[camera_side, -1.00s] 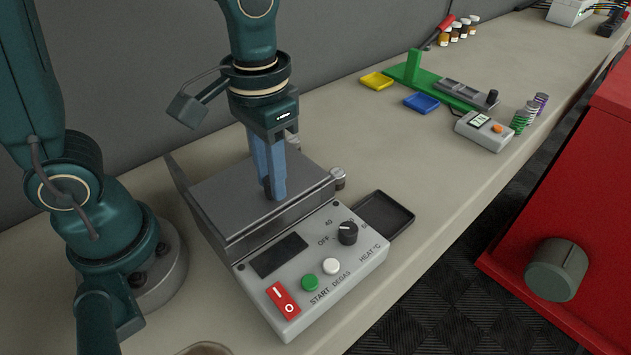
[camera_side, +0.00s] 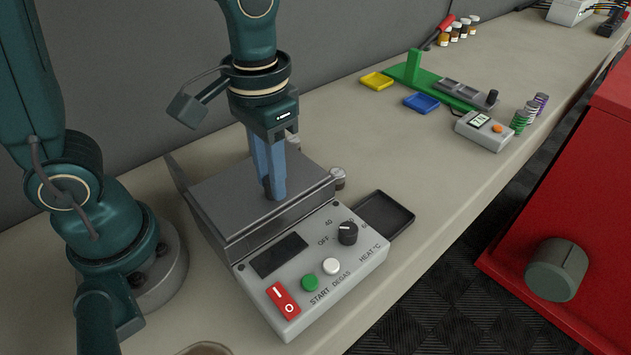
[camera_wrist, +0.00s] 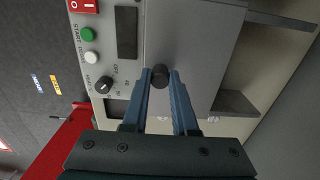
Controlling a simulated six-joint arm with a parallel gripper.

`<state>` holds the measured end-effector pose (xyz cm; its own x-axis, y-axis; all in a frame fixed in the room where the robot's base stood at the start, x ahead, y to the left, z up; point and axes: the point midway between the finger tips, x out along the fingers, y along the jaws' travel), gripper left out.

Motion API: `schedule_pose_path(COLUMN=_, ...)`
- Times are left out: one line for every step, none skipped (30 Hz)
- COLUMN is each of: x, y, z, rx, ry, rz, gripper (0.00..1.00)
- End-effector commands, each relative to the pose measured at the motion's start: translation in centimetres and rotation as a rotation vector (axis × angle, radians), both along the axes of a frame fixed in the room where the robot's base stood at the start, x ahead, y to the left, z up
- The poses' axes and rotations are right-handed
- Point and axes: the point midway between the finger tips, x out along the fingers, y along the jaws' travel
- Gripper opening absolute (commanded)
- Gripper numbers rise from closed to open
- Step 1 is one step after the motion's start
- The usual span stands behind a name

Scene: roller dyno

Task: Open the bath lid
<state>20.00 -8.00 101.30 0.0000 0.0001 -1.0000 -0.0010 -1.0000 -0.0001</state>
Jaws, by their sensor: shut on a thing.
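The bath is a light grey box with a control panel (camera_side: 310,262). Its flat dark grey lid (camera_side: 228,205) lies level on top, and it fills the middle of the wrist view (camera_wrist: 195,45). A round black knob (camera_wrist: 160,72) stands on the lid. My gripper (camera_side: 275,194) points down over the lid, its blue fingers shut on the knob. In the wrist view the fingertips (camera_wrist: 160,80) are on both sides of the knob.
The panel has a red switch (camera_side: 283,299), a green button (camera_side: 310,282), a white button (camera_side: 331,266) and a black dial (camera_side: 347,233). A black tray (camera_side: 384,214) lies right of the bath. Blue (camera_side: 421,103) and yellow (camera_side: 377,81) trays are farther back.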

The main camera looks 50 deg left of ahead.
Motion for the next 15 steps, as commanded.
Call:
schedule_pose_path(x=0.0, y=-0.1, z=0.1, rx=-0.002, ry=-0.001, rz=0.001, gripper=0.00)
schedule_pose_path(x=0.0, y=-0.1, z=0.1, rx=-0.002, ry=-0.001, rz=0.001, gripper=0.00)
schedule_pose_path(x=0.0, y=0.0, z=0.1, rx=-0.002, ry=-0.001, rz=0.001, gripper=0.00)
schedule_pose_path(x=0.0, y=0.1, z=0.1, rx=-0.002, ry=-0.001, rz=0.002, gripper=0.00)
schedule_pose_path(x=0.0, y=0.2, z=0.1, rx=-0.002, ry=-0.001, rz=0.003, gripper=0.00)
schedule_pose_path(x=0.1, y=0.5, z=0.1, rx=-0.002, ry=-0.001, rz=0.005, gripper=0.00)
schedule_pose_path(x=0.1, y=0.8, z=0.1, rx=-0.002, ry=-0.001, rz=0.007, gripper=0.00)
schedule_pose_path(x=0.1, y=1.2, z=0.1, rx=-0.002, ry=-0.002, rz=0.008, gripper=0.00)
schedule_pose_path(x=0.2, y=1.8, z=0.1, rx=-0.002, ry=-0.002, rz=0.009, gripper=0.00)
schedule_pose_path(x=0.2, y=2.3, z=0.1, rx=-0.002, ry=-0.003, rz=0.011, gripper=0.00)
schedule_pose_path(x=0.2, y=2.8, z=0.1, rx=-0.001, ry=-0.003, rz=0.012, gripper=0.00)
schedule_pose_path(x=0.2, y=3.5, z=0.1, rx=-0.001, ry=-0.004, rz=0.013, gripper=0.00)
schedule_pose_path(x=0.2, y=4.0, z=0.1, rx=-0.001, ry=-0.005, rz=0.013, gripper=0.00)
schedule_pose_path(x=0.3, y=4.4, z=0.1, rx=-0.001, ry=-0.005, rz=0.012, gripper=0.00)
schedule_pose_path(x=0.3, y=5.1, z=0.1, rx=-0.001, ry=-0.006, rz=0.012, gripper=0.00)
